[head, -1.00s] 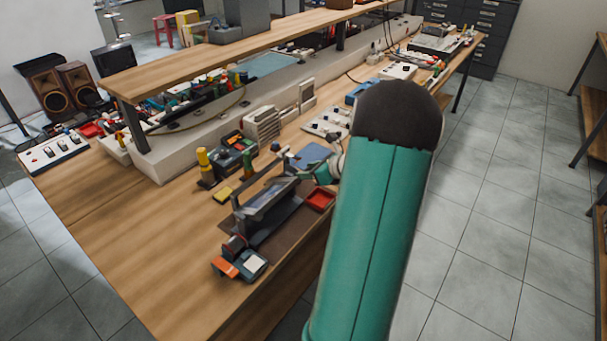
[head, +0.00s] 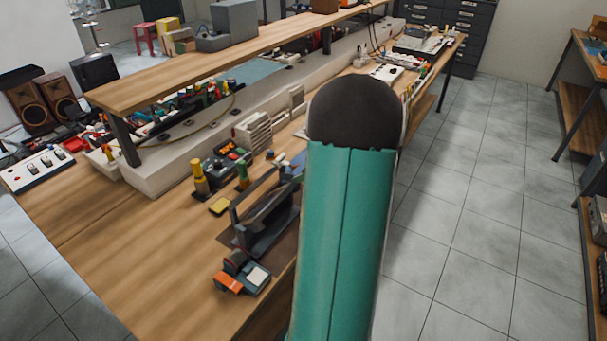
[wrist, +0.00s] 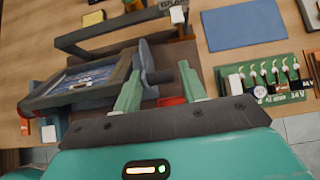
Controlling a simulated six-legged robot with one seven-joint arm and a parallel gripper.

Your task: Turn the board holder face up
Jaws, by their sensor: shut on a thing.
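The board holder (head: 262,238) stands near the front edge of the bench in the head view, with a dark frame tilted in its stand. In the wrist view the holder's swivelling frame (wrist: 48,97) is at the left, slanted, with a circuit board (wrist: 92,77) in it. A grey upright end piece (wrist: 143,58) of the holder stands at my gripper (wrist: 160,68). My gripper's green fingers are shut on the holder at this end. The exact contact is partly hidden. In the head view my arm covers the gripper.
An orange and grey device (head: 243,277) sits just in front of the holder. A yellow pad (head: 220,206) lies behind it. The bench's left front is clear.

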